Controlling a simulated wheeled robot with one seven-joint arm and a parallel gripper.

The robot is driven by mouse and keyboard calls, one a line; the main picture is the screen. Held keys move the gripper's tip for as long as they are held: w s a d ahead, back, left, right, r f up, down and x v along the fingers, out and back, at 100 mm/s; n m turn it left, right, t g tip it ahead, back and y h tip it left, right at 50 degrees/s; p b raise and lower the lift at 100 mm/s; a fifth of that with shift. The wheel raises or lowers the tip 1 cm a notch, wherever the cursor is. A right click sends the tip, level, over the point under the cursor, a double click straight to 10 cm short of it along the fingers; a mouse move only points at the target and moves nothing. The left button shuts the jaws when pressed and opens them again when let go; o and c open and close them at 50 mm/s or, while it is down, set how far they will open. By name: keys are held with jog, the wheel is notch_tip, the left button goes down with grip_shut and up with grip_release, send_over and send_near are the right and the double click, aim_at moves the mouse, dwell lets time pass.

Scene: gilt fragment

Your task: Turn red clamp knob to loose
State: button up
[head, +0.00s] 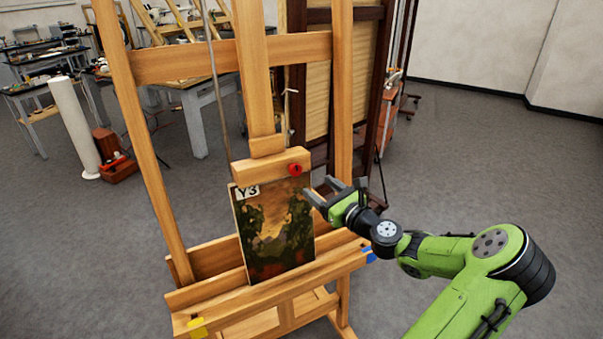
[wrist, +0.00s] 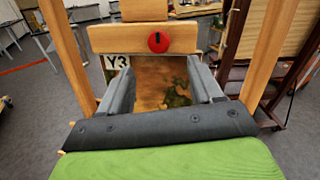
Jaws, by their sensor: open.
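The red clamp knob (head: 295,170) is on the wooden clamp block (head: 262,172) at the top edge of the painting on the easel. In the wrist view the knob (wrist: 158,42) is round with a dark upright mark on it, on the pale wooden block (wrist: 110,40). The painting (head: 275,230) carries a Y3 label at its upper left corner. My gripper (head: 335,193) is open and empty, to the right of the knob and slightly below it in the head view. In the wrist view its two fingers (wrist: 162,80) stand apart below the knob, not touching it.
The wooden easel (head: 341,90) has tall uprights on both sides of the painting. A lower ledge (head: 215,295) bears the painting, with yellow and blue tags on it. A dark framed panel (head: 372,80) stands behind at the right. Grey floor (head: 480,150) is clear at the right.

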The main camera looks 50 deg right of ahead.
aim_at(297, 171)
jog(key=w, duration=0.3)
jog(key=w+d, duration=0.1)
jog(key=w, duration=0.1)
jog(key=w+p, duration=0.1)
jog(key=w, duration=0.2)
jog(key=shift+w+d, duration=0.25)
jog(key=shift+w, duration=0.1)
jog(key=c, duration=1.1)
jog(key=shift+o, duration=0.2)
